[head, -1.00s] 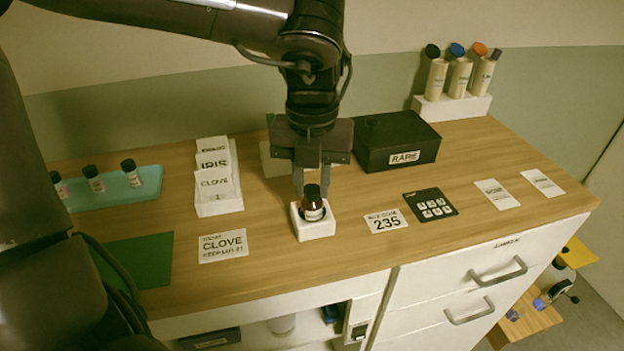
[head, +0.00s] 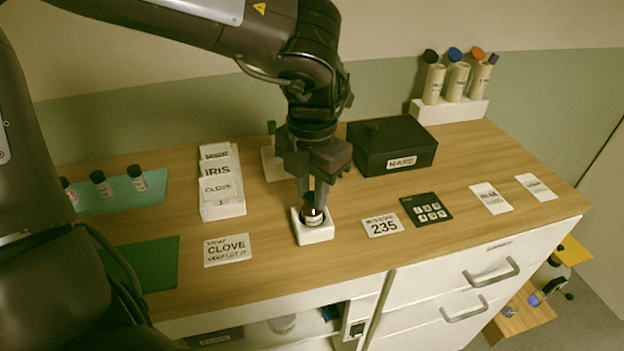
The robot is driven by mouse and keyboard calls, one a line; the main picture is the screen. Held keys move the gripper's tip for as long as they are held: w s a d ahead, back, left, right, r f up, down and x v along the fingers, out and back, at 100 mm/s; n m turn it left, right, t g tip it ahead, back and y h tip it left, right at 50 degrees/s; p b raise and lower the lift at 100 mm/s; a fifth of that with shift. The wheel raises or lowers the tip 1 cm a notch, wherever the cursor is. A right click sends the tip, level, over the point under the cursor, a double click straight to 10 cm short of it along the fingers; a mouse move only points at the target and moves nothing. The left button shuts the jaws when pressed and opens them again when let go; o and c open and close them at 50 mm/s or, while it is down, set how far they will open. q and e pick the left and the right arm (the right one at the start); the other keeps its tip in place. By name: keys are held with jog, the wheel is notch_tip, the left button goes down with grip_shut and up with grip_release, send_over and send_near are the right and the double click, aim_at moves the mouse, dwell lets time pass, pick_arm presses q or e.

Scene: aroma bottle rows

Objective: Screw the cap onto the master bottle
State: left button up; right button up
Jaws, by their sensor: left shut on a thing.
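The master bottle (head: 313,218) is a small brown bottle with a pale label. It stands upright in a white square holder (head: 314,236) near the front of the wooden counter. My left gripper (head: 314,198) points straight down over it, with its fingers shut around the dark cap at the bottle's top. The fingers hide most of the cap, so I cannot tell how far it sits on the neck. My right gripper is not in view.
A black box labelled RARE (head: 392,145) stands behind on the right. A keypad (head: 426,209) and a 235 card (head: 382,225) lie to the right. A card rack (head: 221,207) and a teal tray with small bottles (head: 122,198) stand left.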

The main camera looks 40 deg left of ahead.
pick_arm(q)
jog(key=m+p, duration=0.1)
jog(key=m, duration=0.2)
jog(key=shift+r+m, duration=0.15)
jog(key=shift+m, duration=0.25)
jog(key=m+p, duration=0.1)
jog(key=m, duration=0.3)
jog(key=shift+p, duration=0.4)
jog(key=o, duration=1)
jog(key=shift+f+m, duration=0.2)
jog(key=shift+m, duration=0.2)
jog(key=shift+r, duration=0.1)
jog(key=shift+r+p, duration=2.55)
jog(key=shift+r, duration=0.9)
